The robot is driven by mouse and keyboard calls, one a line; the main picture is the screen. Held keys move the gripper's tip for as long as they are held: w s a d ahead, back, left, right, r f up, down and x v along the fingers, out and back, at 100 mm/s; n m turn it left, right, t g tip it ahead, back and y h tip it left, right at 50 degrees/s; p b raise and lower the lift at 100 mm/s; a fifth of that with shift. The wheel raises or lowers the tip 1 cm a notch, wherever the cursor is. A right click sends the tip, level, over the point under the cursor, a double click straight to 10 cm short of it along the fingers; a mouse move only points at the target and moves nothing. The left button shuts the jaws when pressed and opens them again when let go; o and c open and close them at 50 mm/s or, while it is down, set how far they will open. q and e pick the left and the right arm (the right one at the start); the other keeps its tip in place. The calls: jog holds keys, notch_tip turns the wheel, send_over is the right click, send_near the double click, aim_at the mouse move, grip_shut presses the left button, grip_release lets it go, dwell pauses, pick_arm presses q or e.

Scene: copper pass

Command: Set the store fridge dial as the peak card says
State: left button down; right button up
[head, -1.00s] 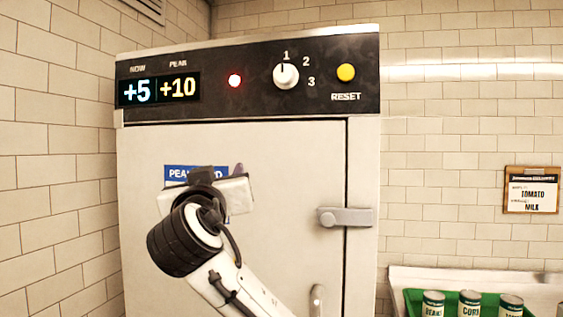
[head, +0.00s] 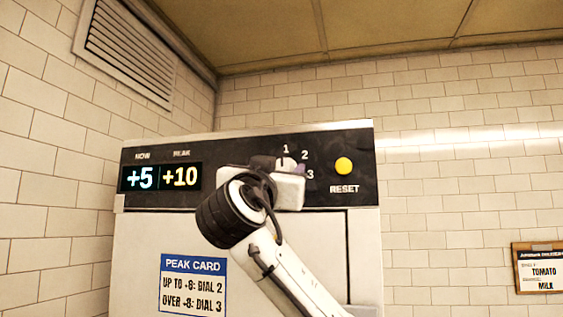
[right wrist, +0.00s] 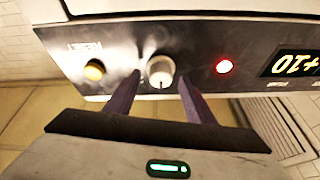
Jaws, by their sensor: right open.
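The white dial (head: 282,161) is on the fridge's dark panel, its mark pointing to 1; 2 and 3 are printed to its right. My right gripper (head: 280,167) is open in front of it. In the right wrist view the dial (right wrist: 160,70) sits between the tips of my two spread purple fingers (right wrist: 160,78), with a gap on each side. The peak card (head: 193,284) on the door reads "up to +8: dial 2, over +8: dial 3". The display (head: 161,178) shows NOW +5 and PEAK +10. My left gripper is out of view.
A yellow reset button (head: 344,166) is right of the dial. A lit red lamp (right wrist: 224,66) is on the dial's other side, hidden in the head view by my gripper. A clipboard (head: 540,268) hangs on the right wall.

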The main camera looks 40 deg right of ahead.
jog(key=shift+w+d+r, duration=0.25)
jog(key=shift+w+d, duration=0.2)
jog(key=shift+d, duration=0.05)
jog(key=shift+s, duration=0.1)
jog(key=c, duration=0.9)
